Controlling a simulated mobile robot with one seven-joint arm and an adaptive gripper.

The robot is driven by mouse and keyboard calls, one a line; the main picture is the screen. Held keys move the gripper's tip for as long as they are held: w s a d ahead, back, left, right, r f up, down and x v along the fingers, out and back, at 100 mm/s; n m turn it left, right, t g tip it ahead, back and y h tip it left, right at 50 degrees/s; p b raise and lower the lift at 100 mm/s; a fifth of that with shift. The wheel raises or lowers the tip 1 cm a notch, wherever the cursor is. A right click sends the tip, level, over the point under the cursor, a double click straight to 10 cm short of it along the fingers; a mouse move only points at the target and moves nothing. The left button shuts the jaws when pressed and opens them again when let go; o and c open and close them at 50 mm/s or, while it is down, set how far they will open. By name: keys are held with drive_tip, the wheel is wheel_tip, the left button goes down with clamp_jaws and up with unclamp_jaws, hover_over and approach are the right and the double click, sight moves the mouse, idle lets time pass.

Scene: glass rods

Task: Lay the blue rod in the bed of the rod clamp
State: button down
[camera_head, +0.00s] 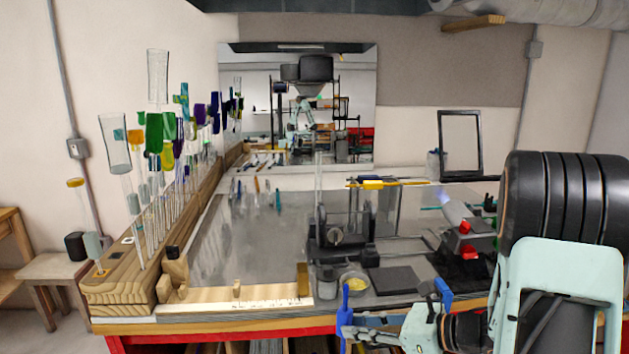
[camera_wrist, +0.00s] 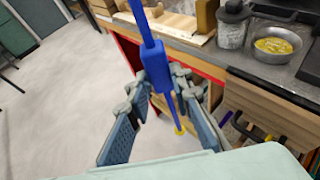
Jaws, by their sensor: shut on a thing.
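The blue rod (camera_wrist: 146,28) has a thick blue sleeve (camera_wrist: 156,67) and a small yellow ring at its lower end in the wrist view. My gripper (camera_wrist: 161,86) is shut on the sleeve, in front of the bench's red edge. In the head view the rod (camera_head: 346,294) stands nearly upright at the bench front, beside my gripper (camera_head: 349,331). A dark metal fixture (camera_head: 338,238) stands mid-bench, well behind the rod. I cannot tell for certain whether it is the rod clamp, and I cannot make out its bed.
A wooden rack (camera_head: 126,290) with several glass rods stands left. A torch (camera_head: 457,215) stands right. A yellow-sleeved rod (camera_head: 373,184) lies across behind the fixture.

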wheel_tip(320, 180, down, 11)
drive_tip(key=s, duration=0.1)
drive_tip(key=shift+s, duration=0.25)
drive_tip(key=shift+d+f, duration=0.1)
drive_tip(key=shift+d, duration=0.15)
